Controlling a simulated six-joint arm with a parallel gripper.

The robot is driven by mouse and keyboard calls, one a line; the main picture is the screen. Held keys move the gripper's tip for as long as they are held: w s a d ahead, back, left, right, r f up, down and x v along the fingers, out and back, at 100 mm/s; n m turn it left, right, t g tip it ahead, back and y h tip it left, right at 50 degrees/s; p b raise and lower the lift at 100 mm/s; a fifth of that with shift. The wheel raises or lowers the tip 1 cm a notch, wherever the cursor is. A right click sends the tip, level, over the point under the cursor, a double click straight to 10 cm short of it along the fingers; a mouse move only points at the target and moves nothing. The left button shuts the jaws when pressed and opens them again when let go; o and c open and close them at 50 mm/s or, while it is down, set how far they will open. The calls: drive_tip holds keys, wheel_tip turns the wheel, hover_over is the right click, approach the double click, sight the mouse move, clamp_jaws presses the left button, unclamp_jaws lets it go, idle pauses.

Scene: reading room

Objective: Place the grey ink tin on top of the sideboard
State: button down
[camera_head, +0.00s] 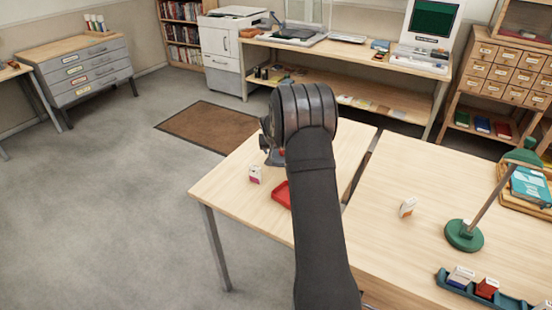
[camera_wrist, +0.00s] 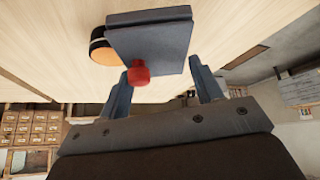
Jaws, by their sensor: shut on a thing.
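In the wrist view my gripper (camera_wrist: 163,70) has a finger on each side of a flat-sided grey-blue tin (camera_wrist: 150,42) with a red cap, and is shut on it. The tin appears above or at the pale wooden table; whether it touches cannot be told. In the head view my gripper (camera_head: 268,143) is over the far left part of the near table (camera_head: 235,180), mostly hidden behind my arm. A long wooden unit with a lower shelf (camera_head: 345,65) stands along the back. A grey drawer chest with a wooden top (camera_head: 85,68) stands at far left. Which is the sideboard is unclear.
A small box (camera_head: 255,174) and a red tray (camera_head: 282,195) lie near my arm. An orange and black round thing (camera_wrist: 104,47) is beside the tin. A green lamp (camera_head: 465,235) stands at right. The back unit's top bears equipment; the chest's top is largely clear.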

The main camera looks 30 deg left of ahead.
drive_tip(key=shift+f, duration=1.95)
drive_tip(key=shift+f, duration=0.1)
drive_tip(key=c, duration=0.7)
unclamp_jaws()
drive_tip(key=shift+f, duration=0.1)
drive_tip(key=shift+r, duration=0.3)
drive_tip(key=v, duration=1.1)
drive_tip(key=shift+s+d+r, duration=0.1)
drive_tip(key=shift+s+r, duration=0.15)
drive_tip(key=shift+r, duration=0.05)
drive_tip(key=c, duration=0.5)
